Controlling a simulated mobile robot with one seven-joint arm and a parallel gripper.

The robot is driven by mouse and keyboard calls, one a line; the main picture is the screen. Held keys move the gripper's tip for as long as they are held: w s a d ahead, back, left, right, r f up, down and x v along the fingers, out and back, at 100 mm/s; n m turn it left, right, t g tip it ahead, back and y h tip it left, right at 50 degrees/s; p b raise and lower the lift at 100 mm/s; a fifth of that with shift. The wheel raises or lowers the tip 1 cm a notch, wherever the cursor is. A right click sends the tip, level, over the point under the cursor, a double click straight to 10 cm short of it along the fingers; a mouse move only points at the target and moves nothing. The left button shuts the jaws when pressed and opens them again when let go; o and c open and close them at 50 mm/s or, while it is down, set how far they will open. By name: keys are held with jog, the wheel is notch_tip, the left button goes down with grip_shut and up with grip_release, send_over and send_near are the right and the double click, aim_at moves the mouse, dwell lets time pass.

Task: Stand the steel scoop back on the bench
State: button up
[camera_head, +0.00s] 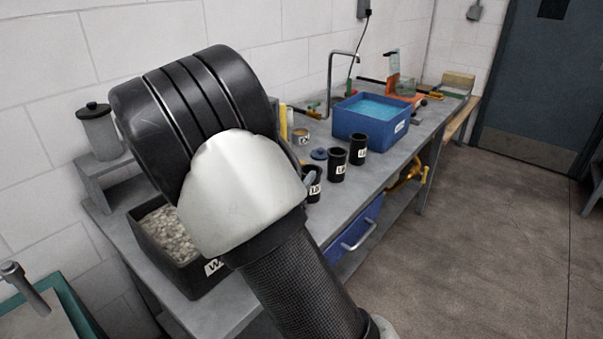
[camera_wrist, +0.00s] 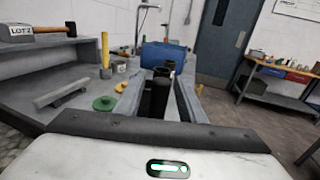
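I cannot make out the steel scoop for certain in either view. My arm covers the near middle of the bench in the head view and may hide it. My gripper shows in the wrist view (camera_wrist: 160,88) with its two grey fingers apart, low over the bench. Black labelled cups stand ahead of it, and the nearest black cup (camera_wrist: 158,96) shows in the gap between the fingers. I see nothing clamped. The grey bench (camera_head: 370,182) runs along the wall. A grey bar (camera_wrist: 62,94) lies on it left of the gripper in the wrist view.
A blue tub of liquid (camera_head: 352,124) stands farther along the bench. A black bin of pale pebbles (camera_head: 165,262) is at the near end. A green lid (camera_wrist: 105,103) and a yellow upright piece (camera_wrist: 105,50) are left of my gripper. The floor right of the bench is clear.

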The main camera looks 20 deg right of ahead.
jog(key=v, duration=0.9)
jog(key=s+d+r+m+g+y, duration=0.2)
jog(key=s+d+m+g, duration=1.1)
jog(key=s+m, duration=0.4)
jog(key=s+a+r+m+t+y, duration=0.4)
jog(key=s+a+r+m+y, duration=0.2)
jog(key=a+m+y, duration=0.3)
jog(key=shift+a+r+m+t, duration=0.3)
jog(key=shift+a+m, duration=0.1)
jog(key=shift+m, duration=0.7)
jog(key=shift+s, duration=0.1)
jog(key=shift+c, duration=0.6)
